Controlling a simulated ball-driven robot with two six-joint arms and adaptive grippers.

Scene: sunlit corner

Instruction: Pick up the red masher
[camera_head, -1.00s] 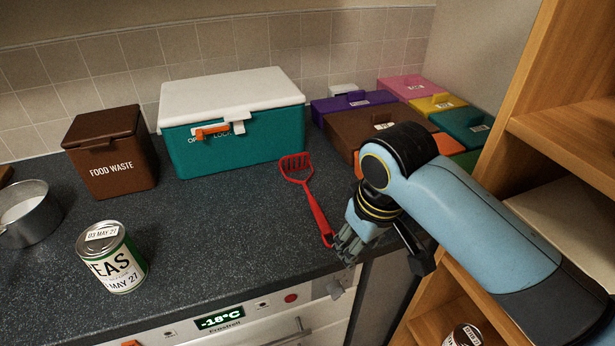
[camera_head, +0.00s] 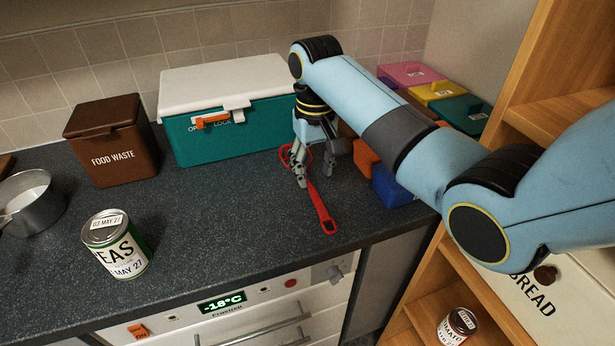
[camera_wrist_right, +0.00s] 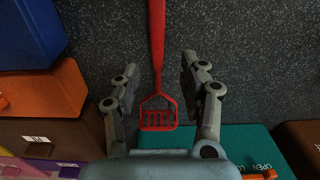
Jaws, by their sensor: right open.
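The red masher (camera_head: 321,207) lies flat on the dark worktop, its handle toward the front edge and its slotted head toward the teal cool box. My right gripper (camera_head: 310,180) points down over the head end and partly hides it. In the right wrist view the masher (camera_wrist_right: 157,50) runs between the two spread fingers of the right gripper (camera_wrist_right: 156,85), with a gap on each side. The right gripper is open and holds nothing. My left gripper is not in view.
A teal cool box (camera_head: 225,135) with a white lid stands behind the masher. Colored boxes, including a blue one (camera_head: 392,188), stand close on the right. A brown food waste bin (camera_head: 112,150), a can (camera_head: 117,245) and a pot (camera_head: 35,208) stand left. The middle worktop is clear.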

